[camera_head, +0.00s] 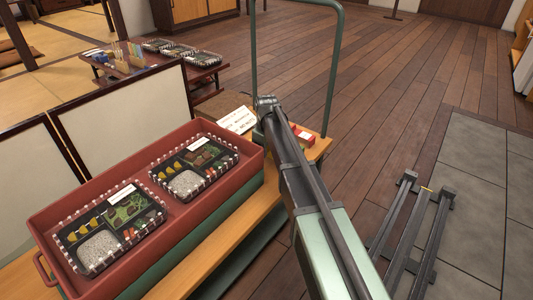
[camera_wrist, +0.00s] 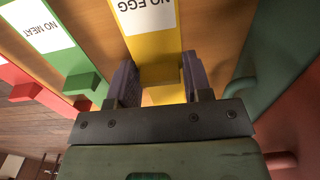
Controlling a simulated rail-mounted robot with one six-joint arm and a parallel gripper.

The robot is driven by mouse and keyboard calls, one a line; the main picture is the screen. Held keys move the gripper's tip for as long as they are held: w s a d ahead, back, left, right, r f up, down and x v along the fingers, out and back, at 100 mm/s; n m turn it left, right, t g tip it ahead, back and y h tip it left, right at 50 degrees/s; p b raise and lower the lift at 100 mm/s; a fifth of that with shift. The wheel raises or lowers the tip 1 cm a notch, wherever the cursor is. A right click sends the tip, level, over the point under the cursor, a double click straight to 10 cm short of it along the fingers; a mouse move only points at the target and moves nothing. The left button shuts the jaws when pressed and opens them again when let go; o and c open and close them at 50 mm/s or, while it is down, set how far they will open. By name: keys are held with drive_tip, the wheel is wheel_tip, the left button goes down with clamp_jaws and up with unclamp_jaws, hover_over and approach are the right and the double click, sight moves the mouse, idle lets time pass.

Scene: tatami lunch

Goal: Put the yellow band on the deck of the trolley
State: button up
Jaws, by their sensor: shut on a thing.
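The yellow band (camera_wrist: 156,48), with a white "NO EGG" label, is between the two fingers of my gripper (camera_wrist: 158,72) in the wrist view. My gripper is shut on its near, block-like end. I cannot tell whether the band touches the wood beneath it. In the head view my gripper (camera_head: 266,103) is over the far end of the trolley, and my arm hides the yellow band. The trolley's wooden deck (camera_head: 212,246) shows along the crate's right side, and its tall green handle (camera_head: 252,50) stands at the far end.
A green "NO MEAT" band (camera_wrist: 86,82) and a red band (camera_wrist: 24,86) lie left of the yellow one in the wrist view. A red crate (camera_head: 45,200) with two lunch boxes occupies the trolley's near part. White label cards (camera_head: 237,119) show beside my gripper.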

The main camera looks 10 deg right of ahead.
drive_tip(key=shift+f, duration=0.15)
drive_tip(key=o, duration=0.9)
wheel_tip(320, 180, up, 13)
drive_tip(key=p, duration=1.2)
drive_tip(key=shift+f, duration=0.2)
drive_tip(key=shift+f, duration=0.1)
